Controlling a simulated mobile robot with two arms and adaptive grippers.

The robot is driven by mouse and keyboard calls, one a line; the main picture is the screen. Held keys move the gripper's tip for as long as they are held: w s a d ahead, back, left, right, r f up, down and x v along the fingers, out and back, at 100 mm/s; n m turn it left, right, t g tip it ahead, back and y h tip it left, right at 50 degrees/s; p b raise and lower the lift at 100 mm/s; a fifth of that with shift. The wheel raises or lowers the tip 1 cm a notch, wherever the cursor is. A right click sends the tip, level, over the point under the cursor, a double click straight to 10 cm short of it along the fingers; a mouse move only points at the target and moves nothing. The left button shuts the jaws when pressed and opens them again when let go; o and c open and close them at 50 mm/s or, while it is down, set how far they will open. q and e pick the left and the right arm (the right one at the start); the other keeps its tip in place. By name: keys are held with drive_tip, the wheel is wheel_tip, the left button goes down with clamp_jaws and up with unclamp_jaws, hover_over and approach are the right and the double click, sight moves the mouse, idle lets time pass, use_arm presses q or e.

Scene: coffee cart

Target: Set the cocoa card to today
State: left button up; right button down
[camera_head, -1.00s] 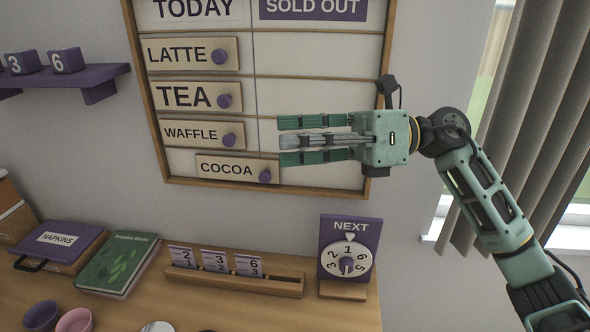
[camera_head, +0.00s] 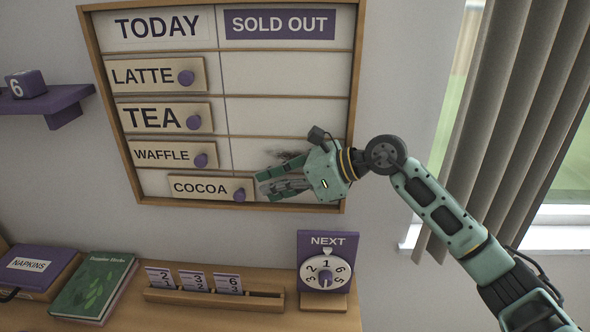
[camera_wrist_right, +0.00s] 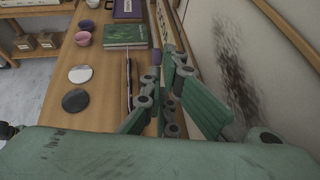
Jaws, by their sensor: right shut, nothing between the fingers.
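The cocoa card (camera_head: 207,187) is in the bottom row of the wall board (camera_head: 345,120), in the head view. It lies mostly under TODAY, but its right end, with the purple knob (camera_head: 239,195), reaches past the column divider. Bare row shows to its left. My right gripper (camera_head: 259,184) is shut and empty, its fingertips just right of the card's right end; I cannot tell whether they touch it. My left gripper is out of view.
The latte (camera_head: 142,76), tea (camera_head: 152,118) and waffle (camera_head: 163,154) cards sit under TODAY. The SOLD OUT cells above are bare. Below are a number holder (camera_head: 215,298), NEXT dial (camera_head: 324,272), green book (camera_head: 92,287) and napkins box (camera_head: 35,268). Blinds (camera_head: 500,110) hang at right.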

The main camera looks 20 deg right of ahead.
sight(245, 194)
drive_tip(key=p+x, duration=0.1)
drive_tip(key=x, duration=0.2)
drive_tip(key=shift+w+a+p, duration=0.1)
drive_tip(key=shift+a+p, duration=0.2)
drive_tip(key=shift+a, duration=0.05)
drive_tip(key=shift+w+a+f, duration=0.15)
drive_tip(key=shift+f, duration=0.1)
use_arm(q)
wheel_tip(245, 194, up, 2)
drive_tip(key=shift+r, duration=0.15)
use_arm(e)
drive_tip(key=w+a, duration=0.1)
drive_tip(key=a, duration=0.1)
drive_tip(key=w+a+b, duration=0.1)
drive_tip(key=a, duration=0.2)
drive_tip(key=w+a, duration=0.1)
drive_tip(key=a, duration=0.1)
drive_tip(key=shift+a+b, duration=0.15)
drive_tip(key=shift+b, duration=0.15)
drive_tip(key=shift+a, duration=0.1)
drive_tip(key=shift+r, duration=0.1)
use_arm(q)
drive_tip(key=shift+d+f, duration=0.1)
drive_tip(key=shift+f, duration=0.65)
